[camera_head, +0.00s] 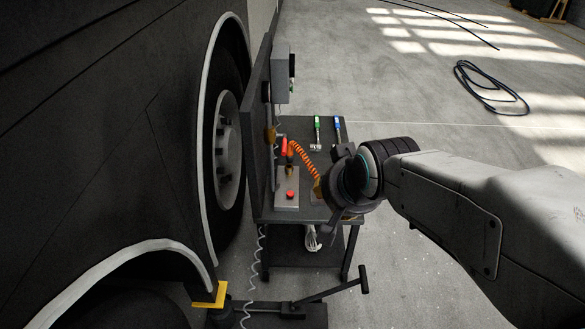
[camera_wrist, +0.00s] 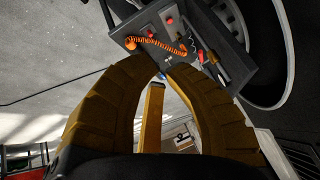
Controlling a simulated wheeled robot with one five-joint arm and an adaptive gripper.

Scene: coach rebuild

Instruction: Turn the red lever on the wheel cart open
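The wheel cart (camera_head: 268,215) is a dark cart with an upright panel, standing beside the vehicle's wheel. A small red lever (camera_head: 284,146) sits low by the panel, near the upper end of an orange coiled hose (camera_head: 304,160). In the wrist view, a red piece (camera_wrist: 201,56) beside the hose's end looks like the same lever. My gripper (camera_head: 322,190) is over the right part of the cart, to the right of and apart from the lever. In the wrist view, its brown-yellow fingers (camera_wrist: 162,66) curve inward with a narrow gap at the tips. Nothing shows held.
A box with a red button (camera_head: 290,194) stands on the cart top. Green-handled (camera_head: 317,125) and blue-handled (camera_head: 337,125) tools lie at its far edge. The wheel (camera_head: 229,150) is close on the left. A jack-like device (camera_head: 290,308) is in front.

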